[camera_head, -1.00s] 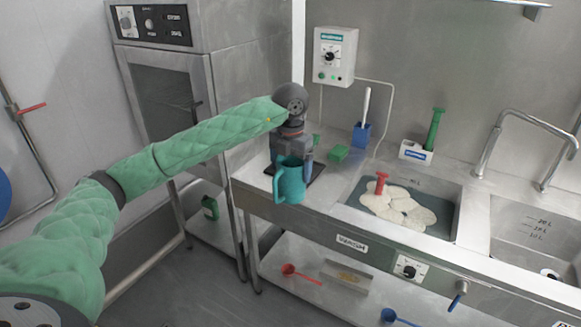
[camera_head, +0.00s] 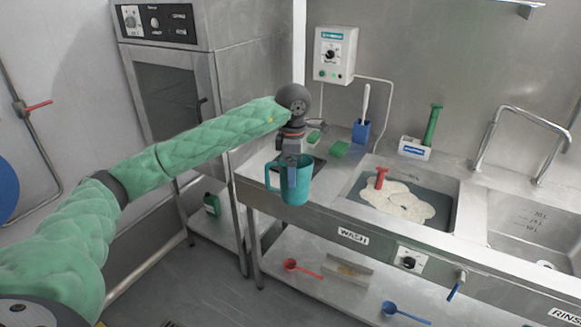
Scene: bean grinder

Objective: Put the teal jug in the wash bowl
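The teal jug (camera_head: 302,188) hangs upright at the counter's front edge, its handle on the left. My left gripper (camera_head: 291,174) comes down from above onto the jug's rim and appears shut on its wall, one finger showing on the near outer side. The other finger is hidden. The wash bowl (camera_head: 447,212) is the left sink basin above the WASH label, to the right of the jug. It holds dark water with pale foam, and a red-handled tool stands in it. My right gripper is not in view.
Green sponge (camera_head: 340,149), blue holder with brush (camera_head: 361,131) and white box with green-handled brush (camera_head: 415,149) stand behind. The tap (camera_head: 500,135) and rinse basin (camera_head: 520,230) are at right. Red scoop (camera_head: 300,267) and blue scoop (camera_head: 400,312) lie on the lower shelf.

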